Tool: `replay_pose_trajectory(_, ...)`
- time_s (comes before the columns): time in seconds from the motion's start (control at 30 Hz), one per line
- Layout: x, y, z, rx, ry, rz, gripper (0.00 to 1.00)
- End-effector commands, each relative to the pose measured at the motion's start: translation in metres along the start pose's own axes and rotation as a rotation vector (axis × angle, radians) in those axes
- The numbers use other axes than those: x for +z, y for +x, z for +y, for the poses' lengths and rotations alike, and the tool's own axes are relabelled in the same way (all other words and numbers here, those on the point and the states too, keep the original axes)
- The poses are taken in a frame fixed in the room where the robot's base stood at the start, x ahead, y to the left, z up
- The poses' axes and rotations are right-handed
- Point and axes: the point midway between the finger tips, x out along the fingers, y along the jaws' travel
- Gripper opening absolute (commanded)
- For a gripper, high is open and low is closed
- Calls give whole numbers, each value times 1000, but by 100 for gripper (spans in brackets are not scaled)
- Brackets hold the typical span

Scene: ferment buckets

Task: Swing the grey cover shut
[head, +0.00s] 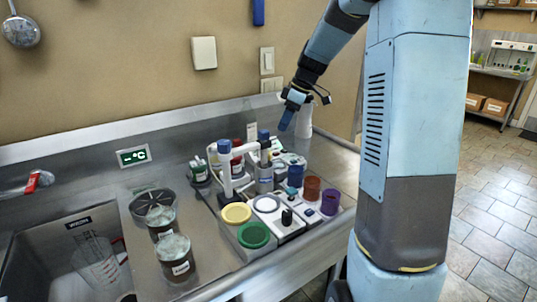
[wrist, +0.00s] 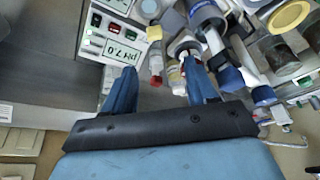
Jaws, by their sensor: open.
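The grey cover is hard to single out. My gripper (head: 287,120) hangs above the back of the crowded unit, apart from this ring. In the wrist view my gripper (wrist: 160,85) has its two blue fingers spread, with nothing held between them. The yellow piece (wrist: 288,15) shows at the upper right there.
Blue-capped upright parts (head: 224,147) rise behind the rings. Orange (head: 312,188) and purple (head: 330,203) cups stand at the right. Labelled jars (head: 175,258) stand left, beside the sink (head: 30,265). In the wrist view, a pH meter (wrist: 122,50) and a red-capped bottle (wrist: 155,65) lie beyond the fingers.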

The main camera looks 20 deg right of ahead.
Motion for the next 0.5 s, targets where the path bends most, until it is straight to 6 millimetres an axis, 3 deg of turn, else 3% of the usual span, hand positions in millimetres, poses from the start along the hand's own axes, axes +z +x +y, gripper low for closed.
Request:
replay_pose_trajectory(0.27, 2, 17, 12, -12, -34, 12, 57)
replay_pose_trajectory(0.5, 1, 55, 11, -15, -32, 11, 57)
